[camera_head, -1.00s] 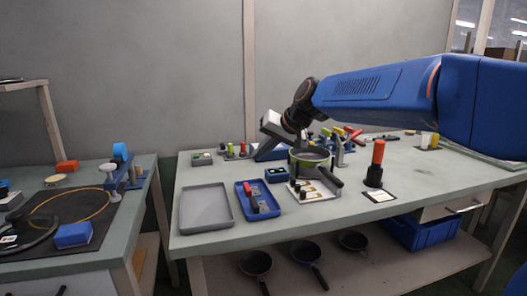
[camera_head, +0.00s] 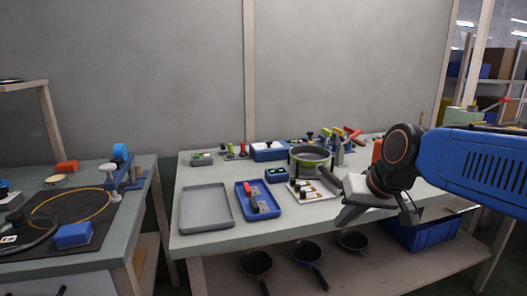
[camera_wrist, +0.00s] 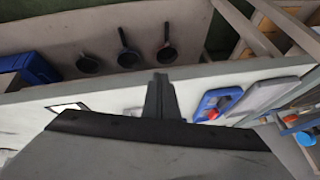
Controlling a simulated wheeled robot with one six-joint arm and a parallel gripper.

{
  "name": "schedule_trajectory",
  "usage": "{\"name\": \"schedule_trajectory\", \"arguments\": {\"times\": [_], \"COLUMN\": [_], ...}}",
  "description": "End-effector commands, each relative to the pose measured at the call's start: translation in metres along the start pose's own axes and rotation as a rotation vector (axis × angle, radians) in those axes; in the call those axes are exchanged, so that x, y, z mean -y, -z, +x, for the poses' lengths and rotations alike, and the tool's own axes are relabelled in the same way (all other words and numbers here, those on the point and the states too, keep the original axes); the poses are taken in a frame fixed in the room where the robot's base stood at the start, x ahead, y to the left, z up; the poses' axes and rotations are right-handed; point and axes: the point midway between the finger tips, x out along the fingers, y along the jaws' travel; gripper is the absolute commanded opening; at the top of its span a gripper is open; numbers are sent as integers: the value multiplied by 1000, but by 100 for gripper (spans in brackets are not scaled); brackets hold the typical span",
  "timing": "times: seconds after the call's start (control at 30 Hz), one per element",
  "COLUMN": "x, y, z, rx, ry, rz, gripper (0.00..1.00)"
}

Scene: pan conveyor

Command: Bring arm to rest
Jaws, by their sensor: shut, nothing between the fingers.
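My gripper (camera_head: 350,212) hangs off the front right of the main table (camera_head: 215,238) in the head view, with my blue arm reaching in from the right. In the wrist view its dark fingers (camera_wrist: 160,97) are together with nothing between them. A pot with a green rim (camera_head: 310,155) and a dark handle stands on the table behind and left of the gripper. The gripper and arm hide part of the table's right side, including most of an orange-topped object (camera_head: 377,150).
A grey tray (camera_head: 206,207) and a blue tray (camera_head: 258,201) lie on the table's left part. Several small tools stand along the back. Pans (camera_head: 307,252) and a blue bin (camera_head: 424,234) sit on the lower shelf. A second bench (camera_head: 110,252) stands at the left.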

Motion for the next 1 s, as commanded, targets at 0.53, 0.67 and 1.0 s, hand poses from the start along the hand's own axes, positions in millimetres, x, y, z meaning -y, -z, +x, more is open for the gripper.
{"name": "schedule_trajectory", "arguments": {"times": [0.53,0.67,1.0], "x": [-92,-97,-98], "y": [-179,-190,-191], "z": [-3,-2,-2], "rx": [65,71,72], "ry": [-227,-241,-242], "rz": [8,8,8], "gripper": [0,0,0]}}
